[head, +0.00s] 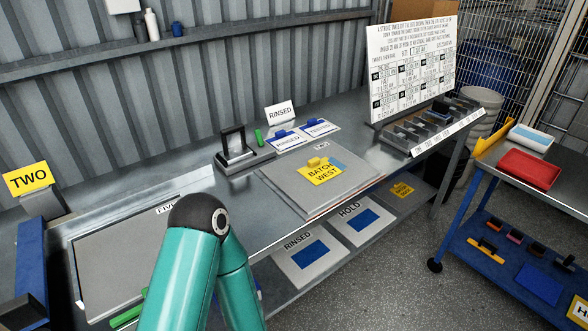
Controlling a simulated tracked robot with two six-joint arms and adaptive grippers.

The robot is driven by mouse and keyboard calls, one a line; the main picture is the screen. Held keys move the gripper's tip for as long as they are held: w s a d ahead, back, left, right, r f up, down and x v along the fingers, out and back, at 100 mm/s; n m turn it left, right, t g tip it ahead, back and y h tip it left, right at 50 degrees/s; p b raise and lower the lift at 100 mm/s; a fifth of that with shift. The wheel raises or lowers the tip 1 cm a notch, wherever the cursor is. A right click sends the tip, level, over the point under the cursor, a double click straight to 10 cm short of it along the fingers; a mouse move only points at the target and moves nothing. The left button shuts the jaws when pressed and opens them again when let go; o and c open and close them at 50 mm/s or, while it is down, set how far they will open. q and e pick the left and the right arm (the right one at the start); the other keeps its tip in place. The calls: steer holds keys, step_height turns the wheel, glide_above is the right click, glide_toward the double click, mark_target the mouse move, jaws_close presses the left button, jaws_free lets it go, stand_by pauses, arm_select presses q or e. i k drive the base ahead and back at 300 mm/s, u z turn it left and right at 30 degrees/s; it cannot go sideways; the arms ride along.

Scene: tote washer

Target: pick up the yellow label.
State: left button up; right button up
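A yellow label (321,174) printed "BATCH WEST" lies on a grey square board (290,189) on the metal bench. A small yellow raised piece shows at its far edge, and a blue patch lies beside it on the right. A yellow sign (28,179) reading "TWO" stands at the far left, and a small yellow tag (401,190) lies on the lower shelf. A teal arm of mine rises at the bottom centre, left of the board. Neither of my grippers shows.
A black upright frame on a grey base (236,151) stands behind the board. White cards (287,141) marked "RINSED" and "TESTING" lie behind it. A white printed board (412,68) and a grey rack (420,130) stand at right. A blue cart holds a red tray (529,168).

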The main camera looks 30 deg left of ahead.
mark_target(318, 171)
steer(key=u, duration=0.1)
steer(key=i, duration=1)
steer(key=z, duration=0.1)
